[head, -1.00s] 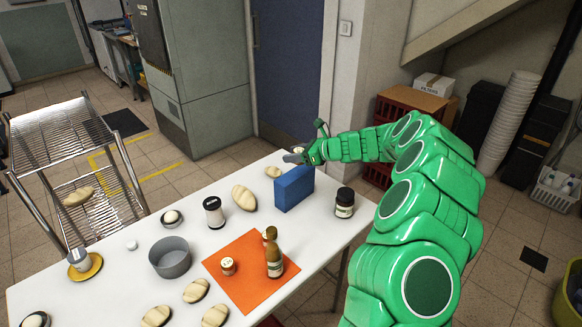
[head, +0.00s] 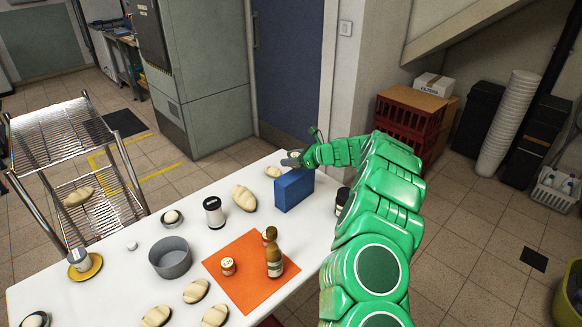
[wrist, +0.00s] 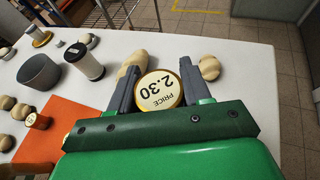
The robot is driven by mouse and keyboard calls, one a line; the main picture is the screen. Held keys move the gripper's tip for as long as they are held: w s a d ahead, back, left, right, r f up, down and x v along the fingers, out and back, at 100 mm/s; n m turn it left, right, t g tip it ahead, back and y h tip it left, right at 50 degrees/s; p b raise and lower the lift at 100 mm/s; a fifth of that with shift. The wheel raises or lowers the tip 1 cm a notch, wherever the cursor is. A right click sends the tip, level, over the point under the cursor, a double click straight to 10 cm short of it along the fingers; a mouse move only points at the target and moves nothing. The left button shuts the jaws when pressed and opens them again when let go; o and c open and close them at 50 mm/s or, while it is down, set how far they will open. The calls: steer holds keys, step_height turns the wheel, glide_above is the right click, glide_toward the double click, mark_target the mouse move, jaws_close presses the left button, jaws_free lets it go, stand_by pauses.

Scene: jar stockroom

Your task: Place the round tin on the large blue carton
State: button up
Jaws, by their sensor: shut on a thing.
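My gripper (wrist: 157,68) is shut on the round tin (wrist: 160,90), which has a cream lid reading "PRICE 2.30" and a yellow rim. The tin sits between the two fingers. In the head view my gripper (head: 291,161) is at the table's far edge, above and just behind the large blue carton (head: 294,189); the tin there is small and mostly hidden. The blue carton stands upright on the white table, its visible top bare. The carton does not show in the wrist view.
The white table (head: 120,270) also holds a dark jar (head: 342,198) right of the carton, partly behind my arm, and bread rolls (head: 244,198) to its left. A black-and-white jar (head: 213,212), a grey pot (head: 170,257) and an orange mat (head: 235,285) with bottles stand nearer.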

mark_target(291, 173)
steer(key=shift+w+a+f, duration=0.1)
steer(key=shift+w+f, duration=0.25)
steer(key=shift+f, duration=1.6)
steer(key=shift+f, duration=0.15)
steer(key=o, duration=1.1)
steer(key=shift+c, duration=0.2)
steer(key=shift+r, duration=0.2)
steer(key=v, duration=1.2)
